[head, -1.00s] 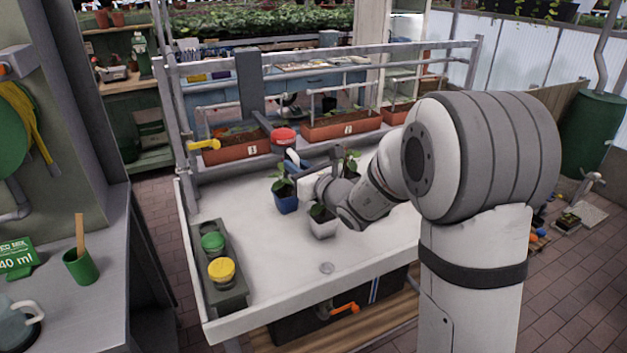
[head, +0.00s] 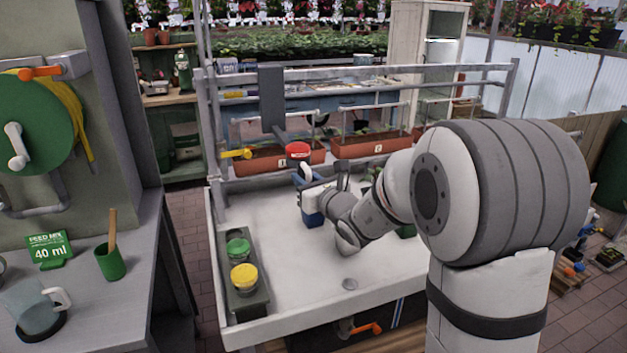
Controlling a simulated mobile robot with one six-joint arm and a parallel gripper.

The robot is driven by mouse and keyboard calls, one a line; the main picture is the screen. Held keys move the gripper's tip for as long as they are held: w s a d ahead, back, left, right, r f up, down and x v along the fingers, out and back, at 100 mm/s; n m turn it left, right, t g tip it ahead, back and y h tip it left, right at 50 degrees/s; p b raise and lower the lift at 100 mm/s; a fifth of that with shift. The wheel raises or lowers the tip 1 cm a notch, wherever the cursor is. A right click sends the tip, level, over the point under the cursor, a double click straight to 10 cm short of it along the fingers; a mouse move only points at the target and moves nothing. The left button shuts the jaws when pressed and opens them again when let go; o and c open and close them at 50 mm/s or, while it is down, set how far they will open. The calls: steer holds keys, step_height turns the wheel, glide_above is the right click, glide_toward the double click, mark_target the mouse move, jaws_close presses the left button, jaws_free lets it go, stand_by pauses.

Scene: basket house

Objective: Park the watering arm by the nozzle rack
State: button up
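The nozzle rack appears to be the grey holder (head: 251,302) along the bench's left side. It holds a green-capped piece (head: 238,248) and a yellow-capped piece (head: 244,276). My gripper (head: 318,186) is right beside the blue handle, below and right of the red cap. Its fingers are partly hidden, so I cannot tell whether they are open or touch the handle.
Red-brown planters (head: 370,147) stand behind. A yellow lever (head: 236,154) sits at the rail's left. A side counter (head: 125,310) holds a mug and a green cup. The front bench area is clear.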

steer(key=shift+o, duration=0.6)
steer(key=shift+d, duration=0.15)
steer(key=shift+s+d+f, duration=0.1)
steer(key=shift+s+d, duration=0.05)
steer(key=shift+s, duration=0.1)
steer(key=b+v, duration=0.1)
steer(key=v, duration=0.6)
steer(key=shift+s, duration=0.2)
